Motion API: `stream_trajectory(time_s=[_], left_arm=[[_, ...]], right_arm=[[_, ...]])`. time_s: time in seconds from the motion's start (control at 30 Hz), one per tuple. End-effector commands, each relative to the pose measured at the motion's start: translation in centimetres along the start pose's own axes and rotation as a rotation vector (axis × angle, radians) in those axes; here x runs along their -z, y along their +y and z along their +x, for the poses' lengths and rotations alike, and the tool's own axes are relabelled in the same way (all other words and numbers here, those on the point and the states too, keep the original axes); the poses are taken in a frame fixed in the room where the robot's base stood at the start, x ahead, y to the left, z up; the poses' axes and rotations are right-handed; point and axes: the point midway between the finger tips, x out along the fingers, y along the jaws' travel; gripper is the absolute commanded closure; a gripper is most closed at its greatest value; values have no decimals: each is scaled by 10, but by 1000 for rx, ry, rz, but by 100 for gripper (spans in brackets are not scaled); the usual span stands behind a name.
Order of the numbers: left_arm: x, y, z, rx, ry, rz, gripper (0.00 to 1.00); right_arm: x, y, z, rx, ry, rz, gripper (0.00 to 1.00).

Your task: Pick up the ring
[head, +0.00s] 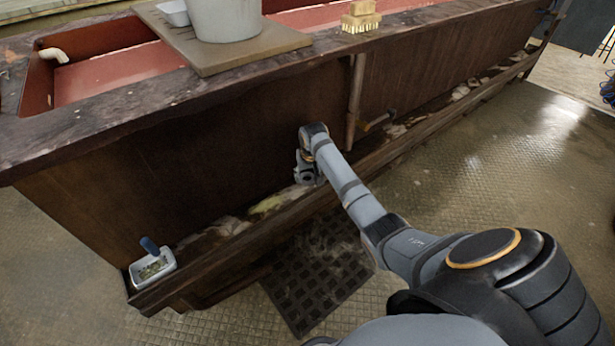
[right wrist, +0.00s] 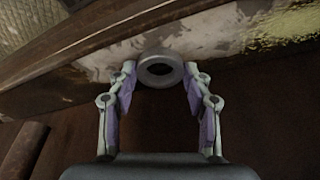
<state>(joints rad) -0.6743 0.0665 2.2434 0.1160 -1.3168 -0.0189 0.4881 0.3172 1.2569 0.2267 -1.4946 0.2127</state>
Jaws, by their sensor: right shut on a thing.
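The ring (right wrist: 142,69), grey and round with a dark opening, shows in the right wrist view between the fingertips of my right gripper (right wrist: 158,78). The fingers are shut on it, one on each side. In the head view my right gripper (head: 305,174) is low beside the dark wooden front of the counter, above the trough-like ledge at its foot. The ring cannot be made out in the head view. My left gripper is not in view.
A wooden rail (head: 420,140) runs along the littered ledge. A small white tub (head: 153,268) with a blue-handled tool stands at its left end. A vertical post (head: 354,100) is right of my gripper. A dark grid mat (head: 318,272) lies on the floor; open floor is at right.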

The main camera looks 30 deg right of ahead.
Motion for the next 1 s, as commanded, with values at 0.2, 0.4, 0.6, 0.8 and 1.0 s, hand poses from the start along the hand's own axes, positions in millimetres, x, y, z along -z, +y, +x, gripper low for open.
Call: stream_trajectory(time_s=[0.2,0.4,0.6,0.8,1.0], left_arm=[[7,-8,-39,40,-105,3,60],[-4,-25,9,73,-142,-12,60],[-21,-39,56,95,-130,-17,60],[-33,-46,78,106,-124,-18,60],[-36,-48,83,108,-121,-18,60]], right_arm=[[1,-12,-52,3,4,-2,82],[-19,-41,-100,5,0,-2,82],[-49,-73,-128,5,0,-1,82],[-66,-90,-143,2,0,0,82],[-70,-95,-147,4,0,-7,82]])
